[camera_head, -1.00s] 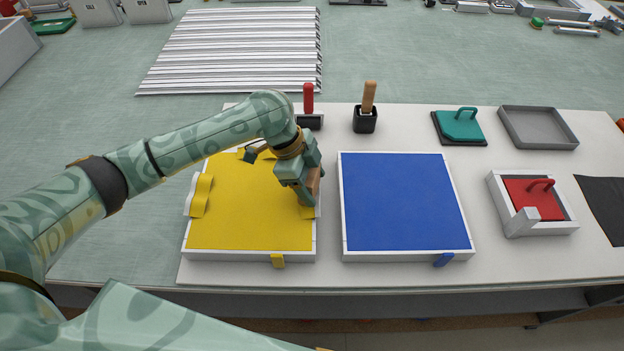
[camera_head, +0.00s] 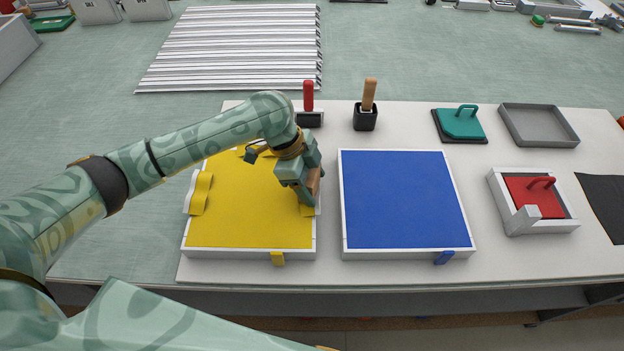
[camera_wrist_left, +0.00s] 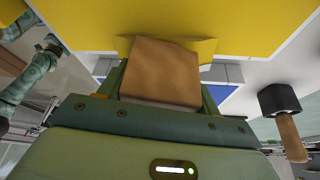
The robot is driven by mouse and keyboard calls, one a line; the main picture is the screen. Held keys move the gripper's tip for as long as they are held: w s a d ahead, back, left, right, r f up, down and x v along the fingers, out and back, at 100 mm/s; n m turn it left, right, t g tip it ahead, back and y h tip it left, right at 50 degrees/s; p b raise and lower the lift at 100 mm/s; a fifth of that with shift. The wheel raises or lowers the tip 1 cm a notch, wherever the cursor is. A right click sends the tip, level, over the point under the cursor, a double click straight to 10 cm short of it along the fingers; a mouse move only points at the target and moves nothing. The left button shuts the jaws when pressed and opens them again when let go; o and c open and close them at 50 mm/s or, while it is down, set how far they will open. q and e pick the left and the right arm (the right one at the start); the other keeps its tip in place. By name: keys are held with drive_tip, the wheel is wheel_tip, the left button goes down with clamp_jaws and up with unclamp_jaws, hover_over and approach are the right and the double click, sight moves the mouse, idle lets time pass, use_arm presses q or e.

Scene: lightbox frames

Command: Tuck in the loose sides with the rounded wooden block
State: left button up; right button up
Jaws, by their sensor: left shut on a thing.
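The yellow lightbox frame (camera_head: 245,215) lies at the left of the table. A loose yellow flap (camera_head: 201,194) bulges over its left side, and another yellow flap shows at its back edge, partly behind my arm. My left gripper (camera_head: 311,196) is at the frame's right side, shut on the brown wooden block (camera_wrist_left: 162,71). In the left wrist view the block is against the yellow fabric (camera_wrist_left: 190,22) at the frame's edge; whether it presses in is unclear. My right gripper is not in view.
Behind stand a red-handled tool (camera_head: 308,105) and a wooden-handled tool in a black holder (camera_head: 365,118). A teal-handled pad (camera_head: 461,126), grey tray (camera_head: 538,127) and red-handled block in a white tray (camera_head: 533,200) are further right.

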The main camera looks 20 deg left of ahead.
use_arm(q)
drive_tip(key=shift+s+f+p, duration=0.1)
drive_tip(key=shift+f+p, duration=0.05)
drive_tip(key=shift+p, duration=0.3)
idle(1.3)
wheel_tip(320, 180, up, 7)
drive_tip(key=p, duration=0.8)
drive_tip(key=shift+r, duration=0.2)
drive_tip(key=shift+f, duration=0.15)
